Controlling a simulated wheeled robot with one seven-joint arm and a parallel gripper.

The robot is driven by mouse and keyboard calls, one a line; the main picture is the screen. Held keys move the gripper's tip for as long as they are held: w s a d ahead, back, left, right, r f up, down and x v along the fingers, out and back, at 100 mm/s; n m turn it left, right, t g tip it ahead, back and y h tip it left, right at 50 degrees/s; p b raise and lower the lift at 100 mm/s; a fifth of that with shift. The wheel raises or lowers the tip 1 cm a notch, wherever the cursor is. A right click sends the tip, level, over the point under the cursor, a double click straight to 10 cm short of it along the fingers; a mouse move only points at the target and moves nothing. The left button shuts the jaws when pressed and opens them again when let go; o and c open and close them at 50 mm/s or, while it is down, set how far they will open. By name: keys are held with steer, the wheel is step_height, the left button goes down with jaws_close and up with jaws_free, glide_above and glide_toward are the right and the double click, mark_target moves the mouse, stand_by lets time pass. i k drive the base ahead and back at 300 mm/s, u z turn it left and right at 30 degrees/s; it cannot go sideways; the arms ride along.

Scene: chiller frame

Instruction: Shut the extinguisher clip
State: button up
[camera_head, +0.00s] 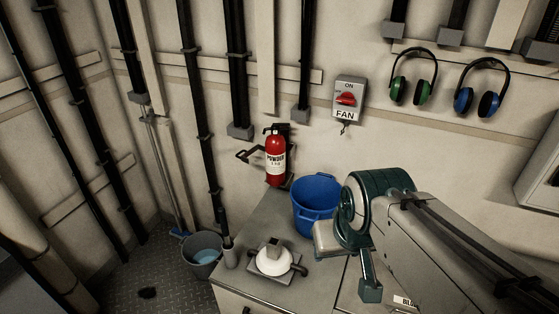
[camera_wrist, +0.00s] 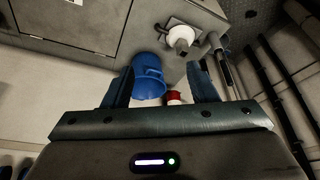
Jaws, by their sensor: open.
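The red fire extinguisher (camera_head: 275,160), with a white label, stands upright against the wall in the head view. Its dark clip arm (camera_head: 248,154) sticks out to the left at the height of the extinguisher's upper body and looks swung open. In the wrist view a red and white part of the extinguisher (camera_wrist: 173,97) shows between the fingers, near the palm; the clip cannot be made out there. My gripper (camera_wrist: 161,88) is open and empty, its two dark blue fingers wide apart. In the head view my arm comes from the right, and the fingers are not clearly seen.
A blue bucket (camera_head: 317,203) stands on the grey cabinet (camera_head: 256,228), right of the extinguisher. A fan switch (camera_head: 348,98) and ear defenders (camera_head: 413,78) are on the wall. A grey bucket (camera_head: 202,257) stands on the floor.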

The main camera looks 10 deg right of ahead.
mark_target(243, 158)
steer(key=z, duration=0.05)
steer(key=k, duration=0.55)
steer(key=u, duration=1.15)
steer(key=i, duration=0.8)
steer(key=u, duration=0.9)
steer(key=i, duration=1.35)
steer(key=z, duration=0.9)
steer(key=i, duration=0.8)
steer(key=z, duration=0.75)
